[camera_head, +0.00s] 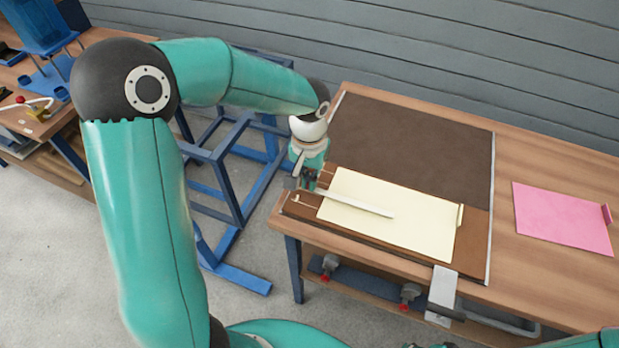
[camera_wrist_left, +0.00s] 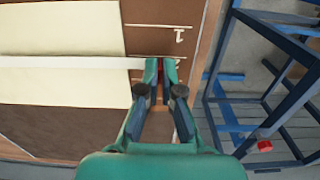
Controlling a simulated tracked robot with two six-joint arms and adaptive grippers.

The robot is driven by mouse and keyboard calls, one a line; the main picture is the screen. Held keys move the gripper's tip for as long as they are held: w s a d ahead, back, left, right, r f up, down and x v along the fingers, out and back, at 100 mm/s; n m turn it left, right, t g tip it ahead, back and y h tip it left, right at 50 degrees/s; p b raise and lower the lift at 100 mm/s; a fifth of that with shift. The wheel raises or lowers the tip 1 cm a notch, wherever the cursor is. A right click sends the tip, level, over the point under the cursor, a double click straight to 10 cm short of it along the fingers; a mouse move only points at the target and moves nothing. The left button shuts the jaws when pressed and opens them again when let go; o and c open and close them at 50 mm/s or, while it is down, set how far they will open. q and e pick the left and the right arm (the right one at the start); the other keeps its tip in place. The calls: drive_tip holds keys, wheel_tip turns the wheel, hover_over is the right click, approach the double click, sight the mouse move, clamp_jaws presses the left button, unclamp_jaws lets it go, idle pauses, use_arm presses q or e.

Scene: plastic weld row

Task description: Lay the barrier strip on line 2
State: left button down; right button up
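The barrier strip (camera_head: 352,204) is long, narrow and white. It runs across the cream sheet (camera_head: 415,225) on the brown board, and also shows in the left wrist view (camera_wrist_left: 70,63). My left gripper (camera_head: 306,182) is at the strip's left end in the head view. In the left wrist view its fingertips (camera_wrist_left: 161,66) are close together at the strip's end, with a bit of red between them. Line 1 (camera_wrist_left: 158,26) is bare beside its number. The strip lies level with the line marked 2, partly hidden by the fingertips. I cannot tell whether the strip touches the sheet.
A dark mat (camera_head: 410,138) lies behind the cream sheet. A pink sheet (camera_head: 560,218) lies on the table (camera_head: 555,290) at the right. A grey piece (camera_head: 441,294) hangs at the front edge. A blue frame (camera_head: 225,175) stands left of the table.

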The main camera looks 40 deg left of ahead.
use_arm(q)
drive_tip(key=shift+f+b, duration=0.55)
idle(0.5)
drive_tip(key=c, duration=1.2)
unclamp_jaws()
drive_tip(key=shift+c, duration=0.2)
drive_tip(key=shift+o, duration=0.3)
drive_tip(key=o, duration=0.3)
drive_tip(key=shift+o, duration=0.2)
drive_tip(key=shift+r+p, duration=2.6)
drive_tip(key=shift+r, duration=0.95)
